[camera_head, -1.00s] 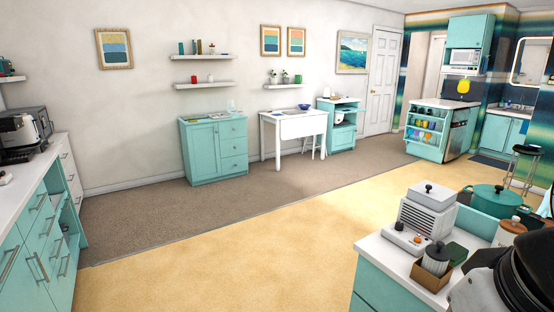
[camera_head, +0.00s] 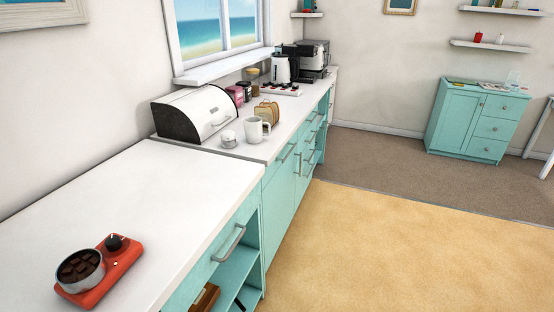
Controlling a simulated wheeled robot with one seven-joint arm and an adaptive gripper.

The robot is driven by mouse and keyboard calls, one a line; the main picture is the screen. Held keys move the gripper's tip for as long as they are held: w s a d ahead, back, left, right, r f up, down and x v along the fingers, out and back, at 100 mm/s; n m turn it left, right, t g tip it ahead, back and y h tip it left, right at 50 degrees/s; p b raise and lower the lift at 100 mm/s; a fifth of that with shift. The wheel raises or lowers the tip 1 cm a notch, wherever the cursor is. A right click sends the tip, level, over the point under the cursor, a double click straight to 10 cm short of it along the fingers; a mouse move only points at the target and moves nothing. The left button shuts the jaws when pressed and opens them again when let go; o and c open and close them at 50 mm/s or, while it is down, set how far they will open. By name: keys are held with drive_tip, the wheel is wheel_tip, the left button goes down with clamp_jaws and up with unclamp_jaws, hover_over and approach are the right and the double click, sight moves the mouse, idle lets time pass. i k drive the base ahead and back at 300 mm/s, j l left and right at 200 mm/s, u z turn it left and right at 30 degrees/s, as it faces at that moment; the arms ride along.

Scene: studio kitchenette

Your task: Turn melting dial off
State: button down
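A red melting device (camera_head: 104,272) sits on the white counter at the lower left of the head view. A round metal pot with dark chocolate pieces (camera_head: 80,268) rests on its left part. A black dial (camera_head: 114,242) stands on its far right part. A small light spot shows on the red body near the dial. The dial's setting is too small to tell. My gripper is not visible in the current view.
The white counter (camera_head: 160,205) around the device is clear. Farther along are a bread bin (camera_head: 195,115), a white mug (camera_head: 257,130), a small white jar (camera_head: 228,139) and a coffee machine (camera_head: 313,60). The yellow floor (camera_head: 400,250) right of the cabinets is open.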

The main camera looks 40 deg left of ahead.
sight(113, 244)
drive_tip(key=u, duration=2.35)
drive_tip(key=i+l+u, duration=0.15)
drive_tip(key=l, duration=0.15)
drive_tip(key=i+l+u, duration=0.1)
drive_tip(key=l, duration=0.2)
drive_tip(key=i+l+u, duration=0.15)
drive_tip(key=l, duration=0.15)
drive_tip(key=i+l+u, duration=0.1)
drive_tip(key=l, duration=0.25)
